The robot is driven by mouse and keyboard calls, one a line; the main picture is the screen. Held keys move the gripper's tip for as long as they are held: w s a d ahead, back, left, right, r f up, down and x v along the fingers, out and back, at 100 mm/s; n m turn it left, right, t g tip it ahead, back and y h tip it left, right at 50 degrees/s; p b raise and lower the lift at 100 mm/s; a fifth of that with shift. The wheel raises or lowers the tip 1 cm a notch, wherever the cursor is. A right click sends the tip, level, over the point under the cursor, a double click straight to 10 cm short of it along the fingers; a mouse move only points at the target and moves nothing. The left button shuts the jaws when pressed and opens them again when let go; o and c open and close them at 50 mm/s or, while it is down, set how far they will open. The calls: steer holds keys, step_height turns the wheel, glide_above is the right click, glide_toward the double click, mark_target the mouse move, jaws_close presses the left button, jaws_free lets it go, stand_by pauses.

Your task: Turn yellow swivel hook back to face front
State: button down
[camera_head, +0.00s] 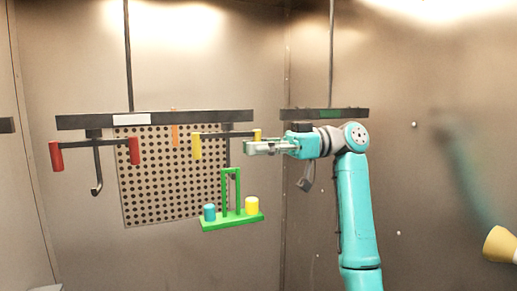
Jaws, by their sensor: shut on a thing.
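The yellow swivel hook hangs from a dark rail, with a dark crossbar and a yellow grip at each end: the left grip (196,146) and the right grip (257,135). Its dark stem runs down behind the green rack (231,220). The rack hangs below it, slightly tilted, with a teal cylinder (209,213) and a yellow cylinder (252,205) on it. My gripper (250,148) reaches in from the right and is shut on the right yellow grip, whose top shows above the fingers. The lower part of that grip is hidden. The hook tip is not clearly visible.
A red-gripped swivel hook (97,170) hangs empty at left on the same rail (80,121). A perforated panel (160,190) is behind. Another dark rail (300,114) with a green label hangs at right. A yellow cone-shaped nozzle (499,245) is at far right.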

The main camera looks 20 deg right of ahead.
steer(key=shift+w+n+g, duration=0.15)
steer(key=shift+n+g, duration=0.25)
steer(key=shift+g, duration=0.3)
steer(key=c, duration=1.1)
jaws_free()
steer(key=shift+c, duration=0.2)
steer(key=d, duration=1.2)
steer(key=shift+w, duration=0.15)
